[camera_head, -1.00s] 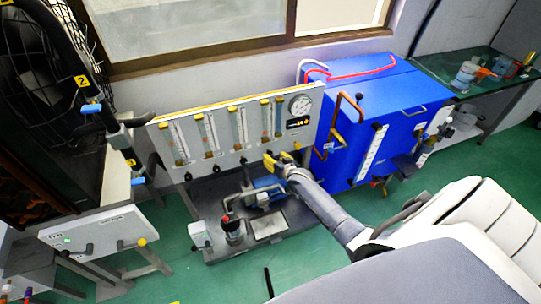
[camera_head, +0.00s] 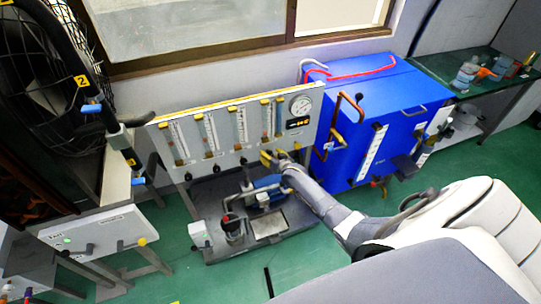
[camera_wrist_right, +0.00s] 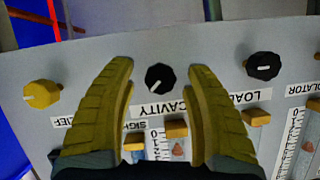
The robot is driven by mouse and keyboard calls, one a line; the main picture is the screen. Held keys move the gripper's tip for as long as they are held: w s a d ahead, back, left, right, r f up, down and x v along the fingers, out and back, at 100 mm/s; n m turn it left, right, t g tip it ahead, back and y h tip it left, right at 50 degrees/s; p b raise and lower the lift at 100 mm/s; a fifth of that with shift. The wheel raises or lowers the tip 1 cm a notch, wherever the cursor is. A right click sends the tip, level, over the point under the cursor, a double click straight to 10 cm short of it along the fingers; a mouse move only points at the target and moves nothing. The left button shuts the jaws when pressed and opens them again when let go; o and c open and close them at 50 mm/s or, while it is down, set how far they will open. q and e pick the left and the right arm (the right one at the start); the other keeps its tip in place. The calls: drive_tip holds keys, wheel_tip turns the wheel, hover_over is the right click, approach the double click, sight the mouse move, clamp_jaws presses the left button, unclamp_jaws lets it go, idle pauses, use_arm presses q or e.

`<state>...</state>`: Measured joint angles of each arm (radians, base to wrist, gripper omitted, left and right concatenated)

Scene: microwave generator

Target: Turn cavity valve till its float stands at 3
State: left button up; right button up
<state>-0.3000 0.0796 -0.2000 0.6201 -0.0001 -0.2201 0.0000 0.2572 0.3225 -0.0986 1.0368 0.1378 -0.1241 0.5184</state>
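The black cavity valve knob (camera_wrist_right: 160,78) sits on the grey panel beside an upside-down CAVITY label (camera_wrist_right: 160,107) in the right wrist view. Its white pointer line is slanted. My right gripper (camera_wrist_right: 162,70) is open, with one yellow finger on each side of the knob and gaps visible between. A reddish float (camera_wrist_right: 178,148) shows in the tube by this knob, near the scale's 0 end; its exact reading is too small to tell. In the head view, my right gripper (camera_head: 272,158) is at the panel's lower edge and covers the knob. My left gripper is not in view.
The black load knob (camera_wrist_right: 262,66) and a yellow knob (camera_wrist_right: 42,94) flank the cavity knob. The panel (camera_head: 228,160) carries several flow tubes and a round gauge (camera_head: 300,105). A blue cabinet (camera_head: 400,130) stands close to the right. A pump stand is below.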

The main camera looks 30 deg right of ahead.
clamp_jaws()
idle(0.3)
drive_tip(key=shift+w+a+r+n+h, duration=0.1)
drive_tip(key=shift+a+n+h, duration=0.05)
drive_tip(key=shift+n+h, duration=0.35)
drive_tip(key=shift+r+n+h, duration=0.1)
drive_tip(key=shift+n+h, duration=0.3)
drive_tip(key=shift+n, duration=0.3)
drive_tip(key=shift+c, duration=2.4)
unclamp_jaws()
drive_tip(key=o, duration=0.5)
drive_tip(key=shift+o, duration=0.2)
